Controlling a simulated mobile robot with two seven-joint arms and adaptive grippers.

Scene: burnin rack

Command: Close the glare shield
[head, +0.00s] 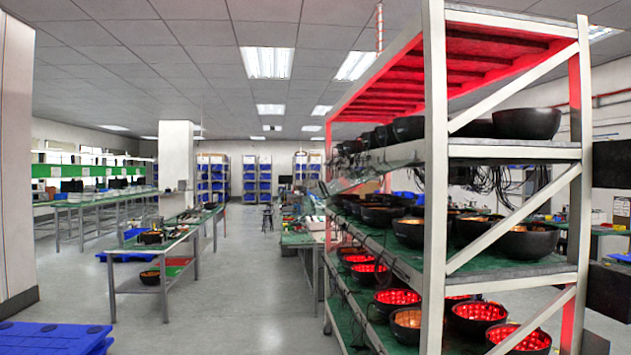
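A tall white-framed rack (436,200) stands close on the right, with several shelves of black bowl-shaped units. A pale, slanted panel (385,160) runs along the rack's left side at the upper shelf, below the top row of bowls. It may be the glare shield, but I cannot tell for sure, nor whether it is open or closed. Neither of my grippers is in view.
Lower bowls (478,316) glow red. Dark cables (490,180) hang inside the rack. A workbench (165,245) stands left of centre, and blue pallets (50,338) lie at the lower left. The grey floor (235,300) between bench and rack is clear.

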